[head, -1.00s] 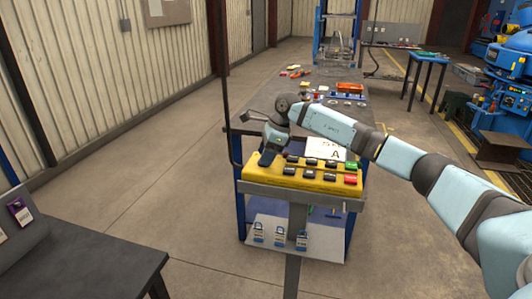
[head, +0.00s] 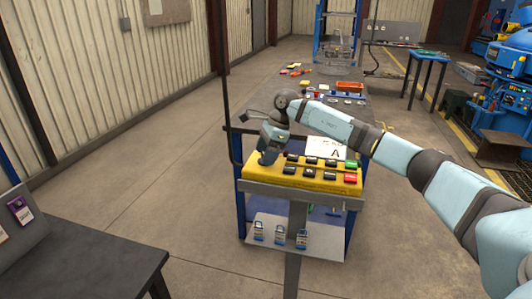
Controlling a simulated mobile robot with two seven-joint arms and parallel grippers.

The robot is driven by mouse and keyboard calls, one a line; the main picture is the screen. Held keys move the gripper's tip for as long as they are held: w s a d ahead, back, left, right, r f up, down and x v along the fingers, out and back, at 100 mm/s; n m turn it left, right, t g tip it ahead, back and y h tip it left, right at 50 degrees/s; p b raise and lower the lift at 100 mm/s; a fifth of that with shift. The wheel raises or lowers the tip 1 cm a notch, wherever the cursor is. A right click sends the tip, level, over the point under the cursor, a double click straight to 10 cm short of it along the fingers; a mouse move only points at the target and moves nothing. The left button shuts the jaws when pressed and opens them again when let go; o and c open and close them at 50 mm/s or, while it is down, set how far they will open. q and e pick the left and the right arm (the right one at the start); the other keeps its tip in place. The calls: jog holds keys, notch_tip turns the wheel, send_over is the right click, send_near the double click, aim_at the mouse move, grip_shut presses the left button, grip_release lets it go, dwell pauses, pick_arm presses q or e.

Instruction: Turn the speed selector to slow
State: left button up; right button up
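A yellow control panel (head: 310,183) stands on a post in the middle of the head view. It carries two rows of black controls (head: 309,171), with a green button (head: 352,164) and a red button (head: 350,178) at its right end. The speed selector is not clearly seen; my gripper hides the panel's left end. My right gripper (head: 265,160) points down at that left end, its fingertips at or just above the surface. I cannot tell whether its fingers are open or shut on something. My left gripper is not in view.
A white sheet with lettering (head: 326,148) stands behind the panel. Below, several padlocks (head: 280,237) hang on a light board. A dark table (head: 85,262) stands at lower left. The floor between is clear.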

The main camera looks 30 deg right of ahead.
jog(key=v, duration=1.3)
jog(key=shift+r+p, duration=0.4)
jog(key=shift+s+f, duration=0.1)
